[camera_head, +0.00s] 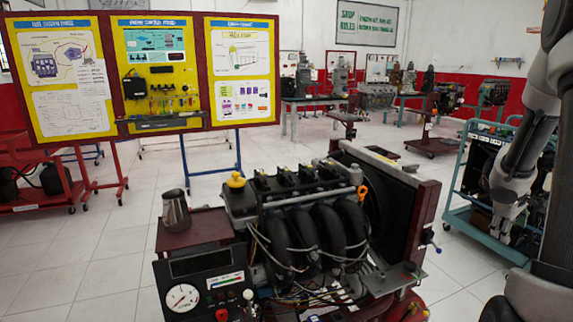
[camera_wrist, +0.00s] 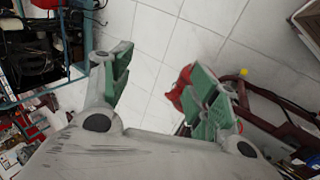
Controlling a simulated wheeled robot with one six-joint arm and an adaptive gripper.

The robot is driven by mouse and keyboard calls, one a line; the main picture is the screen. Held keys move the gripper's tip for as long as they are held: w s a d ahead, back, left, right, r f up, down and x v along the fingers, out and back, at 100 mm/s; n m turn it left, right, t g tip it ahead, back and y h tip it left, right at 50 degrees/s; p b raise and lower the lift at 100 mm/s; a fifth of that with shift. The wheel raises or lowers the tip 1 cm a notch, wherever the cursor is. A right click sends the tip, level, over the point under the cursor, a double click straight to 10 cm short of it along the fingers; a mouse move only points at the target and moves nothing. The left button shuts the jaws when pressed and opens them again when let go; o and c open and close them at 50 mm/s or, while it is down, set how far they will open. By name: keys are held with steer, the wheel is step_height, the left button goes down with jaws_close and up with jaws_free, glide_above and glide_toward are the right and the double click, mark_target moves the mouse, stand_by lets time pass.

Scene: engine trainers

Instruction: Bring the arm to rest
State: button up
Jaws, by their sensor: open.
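My gripper (camera_head: 503,228) hangs at the right of the head view, below my grey arm (camera_head: 520,150), with its fingers pointing down. It is in front of the teal cart (camera_head: 463,215) and to the right of the engine trainer (camera_head: 310,215). In the wrist view my gripper (camera_wrist: 163,88) has its two green-padded fingers spread wide. Only white floor tiles show between them, and it holds nothing. A red part (camera_wrist: 180,90) shows behind the right finger; I cannot tell what it belongs to.
A metal jug (camera_head: 176,212) stands on the trainer's dark red shelf (camera_head: 205,230). A yellow display board (camera_head: 150,75) stands behind at left. The teal cart's frame (camera_wrist: 88,45) is at the left of the wrist view. Open floor (camera_head: 445,262) lies between trainer and cart.

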steer(key=s+a+r+m+g, duration=0.1)
steer(key=s+a+r+m, duration=0.1)
steer(key=s+a+r, duration=0.4)
steer(key=s+a+r+m+g, duration=0.2)
steer(key=s+a+r+m, duration=0.15)
steer(key=s, duration=0.45)
steer(key=s+a+r+t+y, duration=0.2)
steer(key=s+a+r, duration=0.2)
steer(key=a, duration=0.6)
steer(key=s+a+r+n+t+y, duration=0.1)
steer(key=s+a+r+t+y, duration=0.2)
steer(key=a, duration=0.6)
steer(key=shift+s+a+r, duration=0.35)
steer(key=shift+s+r, duration=0.25)
steer(key=shift+r, duration=0.3)
